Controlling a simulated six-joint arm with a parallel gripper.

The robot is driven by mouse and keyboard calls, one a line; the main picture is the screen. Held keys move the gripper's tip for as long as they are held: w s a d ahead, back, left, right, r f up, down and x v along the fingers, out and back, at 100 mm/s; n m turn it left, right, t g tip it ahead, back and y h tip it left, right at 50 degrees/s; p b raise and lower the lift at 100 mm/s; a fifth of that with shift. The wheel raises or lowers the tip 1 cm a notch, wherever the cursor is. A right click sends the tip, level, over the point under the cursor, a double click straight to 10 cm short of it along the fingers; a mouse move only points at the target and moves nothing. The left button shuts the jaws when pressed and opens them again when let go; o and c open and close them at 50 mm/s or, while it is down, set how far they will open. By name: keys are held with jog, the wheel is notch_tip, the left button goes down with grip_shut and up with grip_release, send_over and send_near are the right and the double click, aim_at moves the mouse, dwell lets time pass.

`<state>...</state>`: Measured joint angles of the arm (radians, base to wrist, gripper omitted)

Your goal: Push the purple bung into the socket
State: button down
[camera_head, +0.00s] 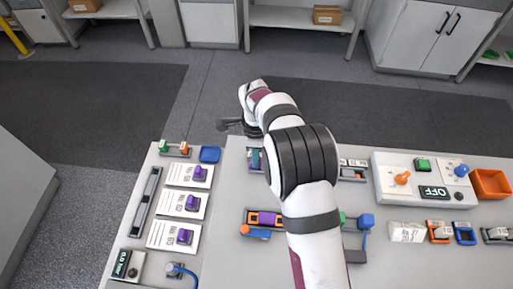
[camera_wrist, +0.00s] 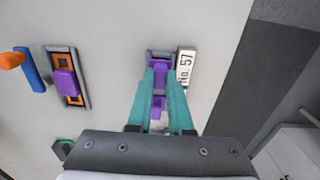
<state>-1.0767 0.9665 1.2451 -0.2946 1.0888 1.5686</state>
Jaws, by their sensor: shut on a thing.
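My gripper (camera_wrist: 161,72) has two teal fingers, and they are shut on a purple bung (camera_wrist: 160,57) in the wrist view. The bung is at a small grey socket beside a white label reading No. 57. The fingers hide much of the bung and socket, so I cannot tell how deep it sits. Another purple patch (camera_wrist: 158,103) shows between the fingers, nearer the wrist.
A purple block (camera_wrist: 66,84) sits in an orange-lined holder on the left of the wrist view, beside an orange and blue part (camera_wrist: 27,68). In the head view, several purple pieces (camera_head: 191,202) stand on white cards at left. A white control box (camera_head: 385,185) stands at right.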

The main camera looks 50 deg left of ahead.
jog(key=shift+f, duration=0.25)
jog(key=shift+f, duration=0.2)
dwell(0.3)
jog(key=c, duration=0.8)
grip_release()
jog(key=shift+o, duration=0.2)
jog(key=shift+r, duration=0.1)
